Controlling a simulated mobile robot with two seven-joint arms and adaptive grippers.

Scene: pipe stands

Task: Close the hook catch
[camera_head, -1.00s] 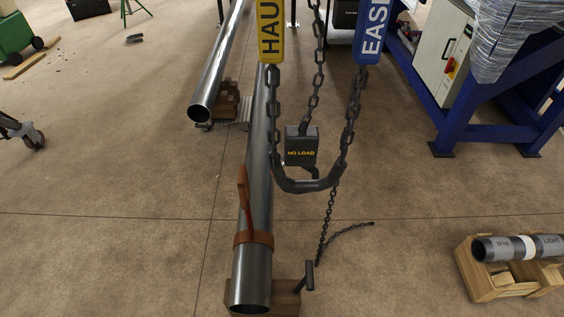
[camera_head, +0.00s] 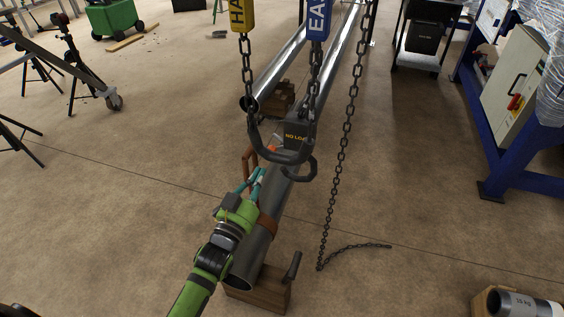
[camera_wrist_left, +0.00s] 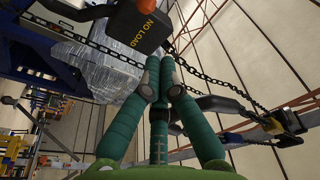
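The grey hook block marked NO LOAD (camera_head: 296,136) hangs above the near pipe (camera_head: 262,240); it shows at the top of the left wrist view (camera_wrist_left: 139,24). A dark curved hook (camera_head: 312,168) shows below it. A small orange part (camera_head: 272,149) shows beside the block; I cannot tell whether it is the catch, or the catch's state. My left gripper (camera_head: 258,174) is near this loop, below the block. Its teal fingers (camera_wrist_left: 165,76) converge, with nothing visible between them. My right gripper is out of view.
A loose chain (camera_head: 343,150) reaches the floor at right. A wooden block (camera_head: 262,292) supports the pipe.

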